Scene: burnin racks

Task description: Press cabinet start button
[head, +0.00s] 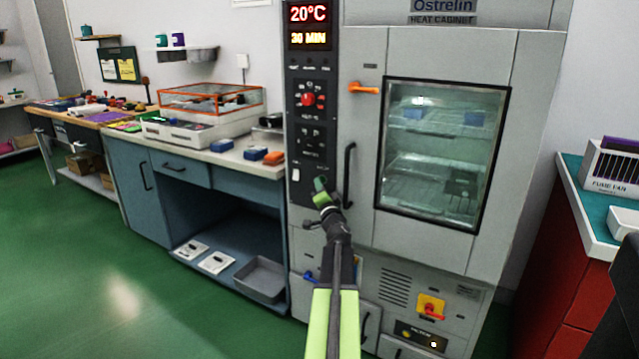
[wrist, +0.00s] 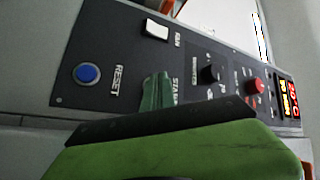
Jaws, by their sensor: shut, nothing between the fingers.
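The heat cabinet's dark control panel (head: 311,130) stands upright left of its glass door, and fills much of the wrist view (wrist: 125,62). My gripper (head: 320,184) is shut and empty, its dark green fingertips (wrist: 156,92) at the lower part of the panel. The partly covered START label (wrist: 176,90) is right beside the fingertips in the wrist view. The start button itself is hidden behind my fingers; I cannot tell whether they touch it.
A red knob (head: 308,99) and a lit display (head: 309,26) reading 20°C and 30 MIN are higher on the panel. A dark vertical door handle (head: 348,175) stands close right of my gripper. A blue-grey workbench (head: 215,158) adjoins on the left. Green floor is open at left.

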